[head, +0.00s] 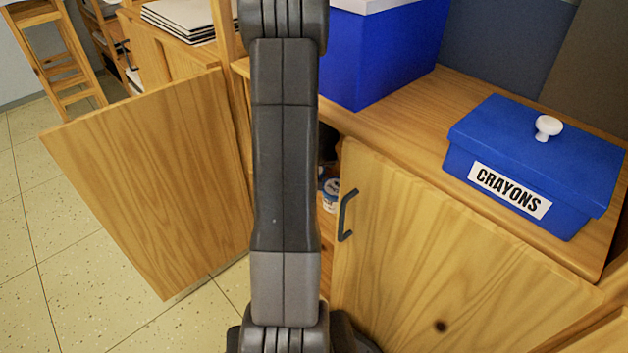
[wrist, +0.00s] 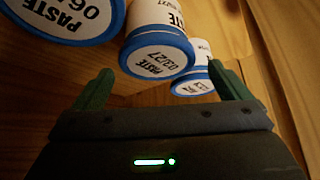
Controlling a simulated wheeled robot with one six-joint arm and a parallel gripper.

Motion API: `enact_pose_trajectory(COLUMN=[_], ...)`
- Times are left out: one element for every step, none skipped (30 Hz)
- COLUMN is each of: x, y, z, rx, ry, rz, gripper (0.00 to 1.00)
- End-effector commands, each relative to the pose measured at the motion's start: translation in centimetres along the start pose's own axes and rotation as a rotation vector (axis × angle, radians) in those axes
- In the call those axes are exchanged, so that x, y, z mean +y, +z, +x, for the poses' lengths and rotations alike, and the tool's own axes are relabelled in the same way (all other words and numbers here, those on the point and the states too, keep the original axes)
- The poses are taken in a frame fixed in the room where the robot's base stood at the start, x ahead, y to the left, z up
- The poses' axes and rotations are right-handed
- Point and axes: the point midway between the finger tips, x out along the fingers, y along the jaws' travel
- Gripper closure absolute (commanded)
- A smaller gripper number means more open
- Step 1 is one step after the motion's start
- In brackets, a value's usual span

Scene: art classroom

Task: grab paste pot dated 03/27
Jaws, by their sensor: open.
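In the head view my arm hides my gripper; one small pot (head: 331,196) shows inside the cupboard.
The pots are by wooden surfaces inside the cupboard. One cupboard door (head: 160,175) stands open at left; another door (head: 440,260) with a dark handle is on the right. A blue crayons box (head: 540,165) and a larger blue box (head: 385,50) stand on top.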

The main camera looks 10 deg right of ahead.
Motion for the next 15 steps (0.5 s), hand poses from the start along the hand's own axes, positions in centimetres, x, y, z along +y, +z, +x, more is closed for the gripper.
enact_pose_trajectory(x=[0.0, 0.1, 0.1, 0.1, 0.1, 0.1, 0.2, 0.2, 0.2, 0.2, 0.2, 0.2, 0.2, 0.2, 0.2], y=[0.1, 0.2, 0.3, 0.4, 0.5, 0.6, 0.7, 0.8, 0.9, 1.0, 0.9, 0.9, 0.8, 0.8, 0.7], z=[0.3, 0.5, 0.8, 1.1, 1.5, 1.9, 2.3, 2.7, 3.2, 3.5, 4.1, 4.5, 4.8, 5.0, 5.1], rx=[0.0, 0.0, 0.0, 0.0, 0.0, 0.0, 0.0, 0.0, 0.0, 0.0, 0.0, 0.0, 0.0, 0.0, 0.0], ry=[0.0, 0.0, 0.0, 0.0, 0.0, 0.0, 0.0, 0.0, 0.0, 0.0, 0.0, 0.0, 0.0, 0.0, 0.0], rz=[0.001, 0.001, 0.001, 0.0, -0.001, -0.001, -0.001, 0.0, 0.0, -0.001, -0.001, 0.0, 0.0, 0.0, 0.0], gripper=[0.04, 0.04, 0.04, 0.04, 0.04, 0.04, 0.04, 0.04, 0.04, 0.04, 0.04, 0.04, 0.04, 0.04, 0.04])
